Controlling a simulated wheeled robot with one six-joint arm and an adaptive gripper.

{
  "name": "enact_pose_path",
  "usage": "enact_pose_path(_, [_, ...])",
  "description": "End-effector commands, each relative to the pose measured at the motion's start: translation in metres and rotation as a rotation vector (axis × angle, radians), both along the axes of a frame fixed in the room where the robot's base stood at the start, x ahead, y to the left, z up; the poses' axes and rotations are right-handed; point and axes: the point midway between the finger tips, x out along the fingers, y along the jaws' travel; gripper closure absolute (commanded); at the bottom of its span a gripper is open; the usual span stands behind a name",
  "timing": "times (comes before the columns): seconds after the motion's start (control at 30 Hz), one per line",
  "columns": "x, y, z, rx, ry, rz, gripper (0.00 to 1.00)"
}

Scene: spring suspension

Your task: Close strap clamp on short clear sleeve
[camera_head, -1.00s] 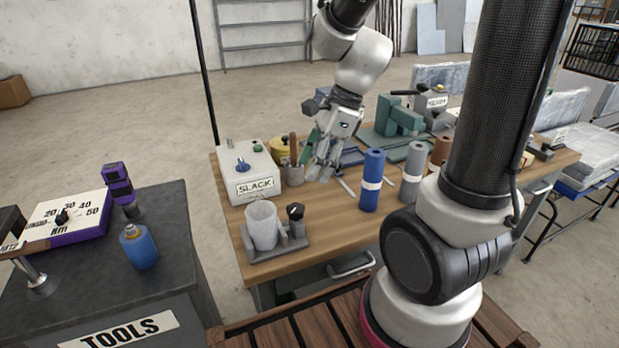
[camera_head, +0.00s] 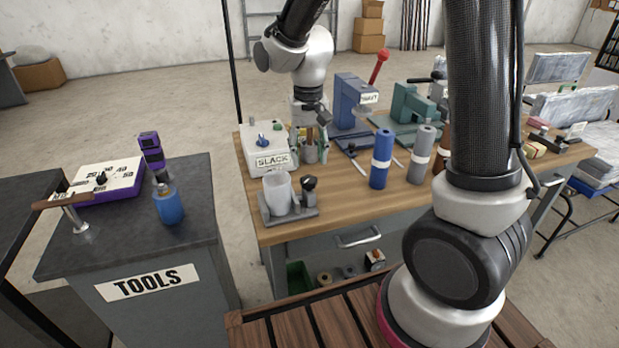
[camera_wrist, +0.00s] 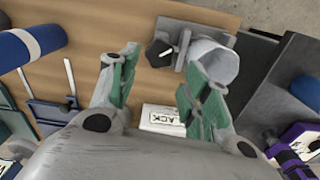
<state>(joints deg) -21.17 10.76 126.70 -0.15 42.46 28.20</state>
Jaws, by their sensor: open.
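The short clear sleeve (camera_head: 277,195) stands upright as a cloudy, whitish cylinder in a grey fixture (camera_head: 302,211) at the table's front left. A black knob (camera_head: 309,184) on a post stands beside it, probably the clamp's handle; the strap itself cannot be made out. My gripper (camera_head: 310,158) is behind the fixture, pointing down, with its green-padded fingers apart and empty. In the wrist view my gripper (camera_wrist: 160,62) shows its spread fingers, with the knob (camera_wrist: 158,53) between and beyond them. The sleeve (camera_wrist: 218,64) is partly hidden behind the right finger.
A white box labelled SLACK (camera_head: 263,157) stands left of my gripper. Blue (camera_head: 381,160) and grey (camera_head: 421,153) rolls stand to the right. Blue (camera_head: 352,100) and green (camera_head: 412,104) machines stand behind. A tool cabinet (camera_head: 160,260) is left, across a gap. Bare wood lies right of the fixture.

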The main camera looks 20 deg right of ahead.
Motion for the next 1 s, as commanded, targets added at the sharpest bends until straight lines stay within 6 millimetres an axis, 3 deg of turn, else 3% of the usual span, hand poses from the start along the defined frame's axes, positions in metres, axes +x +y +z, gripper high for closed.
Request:
enact_pose_path(0.4, [-0.001,0.0,-0.064,-0.001,0.004,-0.004,0.52])
enact_pose_path(0.77, [-0.001,0.0,-0.072,0.001,0.002,-0.005,0.52])
enact_pose_path(0.97, [-0.001,0.0,-0.072,0.001,0.002,-0.005,0.85])
enact_pose_path(1.0, [-0.001,0.0,-0.072,0.001,0.002,-0.005,0.87])
